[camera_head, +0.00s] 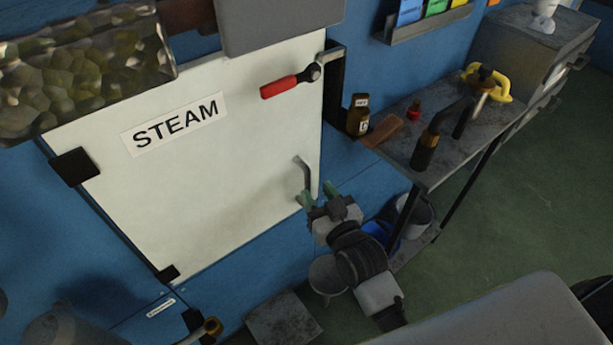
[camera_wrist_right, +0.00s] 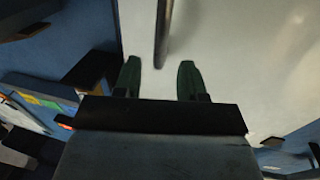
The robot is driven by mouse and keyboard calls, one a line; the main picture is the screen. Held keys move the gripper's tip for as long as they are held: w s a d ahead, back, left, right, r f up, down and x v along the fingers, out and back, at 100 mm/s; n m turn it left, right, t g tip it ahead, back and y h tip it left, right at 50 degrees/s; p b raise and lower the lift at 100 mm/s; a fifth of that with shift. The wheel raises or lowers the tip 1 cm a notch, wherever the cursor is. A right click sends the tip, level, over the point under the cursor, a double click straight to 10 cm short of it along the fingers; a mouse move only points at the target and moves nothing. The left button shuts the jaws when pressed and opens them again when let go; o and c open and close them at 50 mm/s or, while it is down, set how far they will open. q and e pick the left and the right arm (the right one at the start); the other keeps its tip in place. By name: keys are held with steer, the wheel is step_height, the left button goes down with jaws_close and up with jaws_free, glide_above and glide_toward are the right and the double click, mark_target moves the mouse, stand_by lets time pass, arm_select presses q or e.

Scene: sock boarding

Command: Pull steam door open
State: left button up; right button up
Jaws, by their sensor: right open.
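The steam door (camera_head: 215,160) is a white panel with a "STEAM" label (camera_head: 177,123), and it looks shut in the blue wall. Black hinges show on its left side. A thin grey bar handle (camera_head: 303,175) stands near its right edge. A lever with a red grip (camera_head: 286,84) is at its upper right. My right gripper (camera_head: 318,197), with green fingertips, is open just below and beside the bar handle. In the right wrist view, the open fingers (camera_wrist_right: 160,80) point at the white door, with the bar handle (camera_wrist_right: 162,32) ahead between them. My left gripper is not in view.
A grey metal bench (camera_head: 460,125) with bottles, tools and a yellow ring handle (camera_head: 488,84) stands to the right of the door. Buckets (camera_head: 415,215) sit under it. A grey box (camera_head: 283,318) is on the floor below. Green floor lies open at right.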

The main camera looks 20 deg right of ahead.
mark_target(309, 181)
steer(key=w, duration=0.5)
steer(key=shift+w+a, duration=0.15)
steer(key=shift+a, duration=0.25)
jaws_close()
